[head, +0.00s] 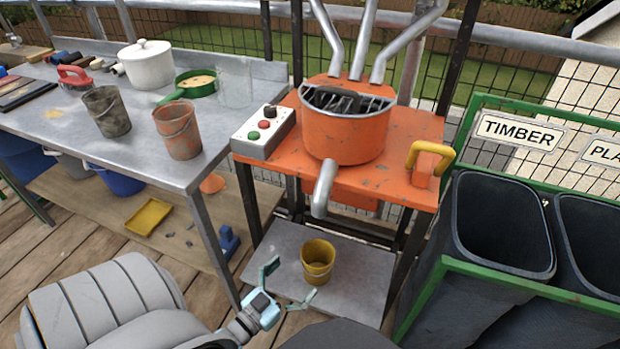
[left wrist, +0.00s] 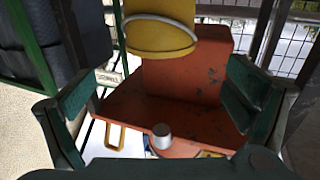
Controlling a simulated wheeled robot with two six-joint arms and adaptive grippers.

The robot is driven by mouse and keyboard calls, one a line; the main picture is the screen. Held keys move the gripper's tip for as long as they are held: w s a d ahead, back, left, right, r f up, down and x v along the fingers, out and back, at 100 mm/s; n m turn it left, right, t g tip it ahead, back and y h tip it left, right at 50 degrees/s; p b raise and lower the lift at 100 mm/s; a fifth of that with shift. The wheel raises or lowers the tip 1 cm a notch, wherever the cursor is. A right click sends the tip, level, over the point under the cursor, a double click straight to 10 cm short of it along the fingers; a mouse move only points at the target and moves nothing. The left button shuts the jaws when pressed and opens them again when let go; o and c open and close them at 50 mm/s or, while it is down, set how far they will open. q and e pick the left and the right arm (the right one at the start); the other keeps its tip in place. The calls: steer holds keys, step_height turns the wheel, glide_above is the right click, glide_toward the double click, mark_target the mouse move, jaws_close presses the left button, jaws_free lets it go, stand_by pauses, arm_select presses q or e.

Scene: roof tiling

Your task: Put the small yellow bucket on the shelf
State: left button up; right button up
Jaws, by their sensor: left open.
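The small yellow bucket (head: 317,262) stands upright on the low grey metal shelf (head: 350,290) under the orange mixer. In the left wrist view nothing is between the fingertips (left wrist: 163,85). A wooden lower shelf (head: 100,205) runs under the workbench. My right gripper is not in view.
The orange mixer (head: 345,135) stands above, with its spout (head: 324,188) hanging over the low shelf. A workbench (head: 60,130) with buckets and a white pot is at left. Green-framed timber bins (head: 500,225) stand at right. Table legs flank the shelf.

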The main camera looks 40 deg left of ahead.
arm_select(q)
steer(key=s+f+g+y, duration=0.1)
steer(key=s+f+g, duration=0.45)
steer(key=f, duration=0.45)
steer(key=s+f+g, duration=0.4)
steer(key=s+f, duration=0.3)
steer(key=f, duration=0.2)
steer(key=s+d+f+g, duration=0.1)
steer(key=s+f+g, duration=0.2)
steer(key=s, duration=0.4)
steer(key=s+d+f+g, duration=0.2)
steer(key=s+f+g, duration=0.2)
steer(key=s, duration=0.3)
steer(key=shift+s+d+f+m, duration=0.15)
steer(key=shift+s+f+m, duration=0.05)
steer(key=shift+f+m, duration=0.15)
